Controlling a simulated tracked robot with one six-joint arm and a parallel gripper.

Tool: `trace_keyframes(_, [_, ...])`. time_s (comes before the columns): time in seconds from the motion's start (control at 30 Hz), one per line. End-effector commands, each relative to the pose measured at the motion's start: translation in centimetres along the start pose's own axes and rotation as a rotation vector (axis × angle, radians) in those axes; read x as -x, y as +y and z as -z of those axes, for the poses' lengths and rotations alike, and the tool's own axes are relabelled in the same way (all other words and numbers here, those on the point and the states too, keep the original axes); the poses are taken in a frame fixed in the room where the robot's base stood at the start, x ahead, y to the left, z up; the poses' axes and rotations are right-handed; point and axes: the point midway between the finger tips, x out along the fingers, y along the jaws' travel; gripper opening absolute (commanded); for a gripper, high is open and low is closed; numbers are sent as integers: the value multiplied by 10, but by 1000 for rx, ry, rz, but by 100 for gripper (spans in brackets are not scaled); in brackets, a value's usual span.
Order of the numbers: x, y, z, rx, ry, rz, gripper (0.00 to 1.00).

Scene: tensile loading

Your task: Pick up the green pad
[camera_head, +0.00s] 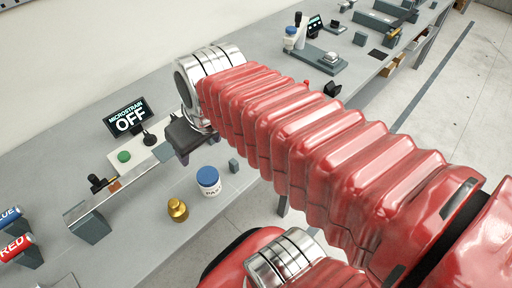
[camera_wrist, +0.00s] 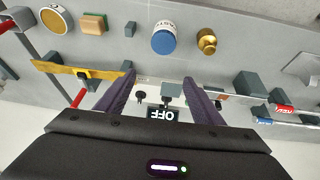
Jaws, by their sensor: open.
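A small block with a tan side and a green layer (camera_wrist: 95,22) lies on the grey bench at the top left of the wrist view; it looks like the green pad. My arm hides that spot in the head view. A round green piece (camera_head: 124,156) sits on a white plate in the head view; it looks like a button. My gripper (camera_wrist: 160,96) is open and empty, with its dark fingers apart. It is away from the block, which lies beyond the left finger in the wrist view. In the head view my gripper (camera_head: 187,140) is partly hidden by my arm.
A blue-lidded jar (camera_wrist: 164,38), a brass weight (camera_wrist: 207,41), a small grey block (camera_wrist: 130,28) and a round tin (camera_wrist: 54,19) stand around the green block. A sign reading OFF (camera_head: 129,117) stands behind my gripper.

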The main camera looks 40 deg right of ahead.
Motion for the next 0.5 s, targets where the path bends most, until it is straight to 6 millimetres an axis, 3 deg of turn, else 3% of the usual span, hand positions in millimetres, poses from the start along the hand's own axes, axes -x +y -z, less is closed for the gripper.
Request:
trace_keyframes(0.23, [-18, 61, 8, 5, -116, -23, 69])
trace_keyframes(0.5, [-37, 132, 0, 12, -226, 0, 69])
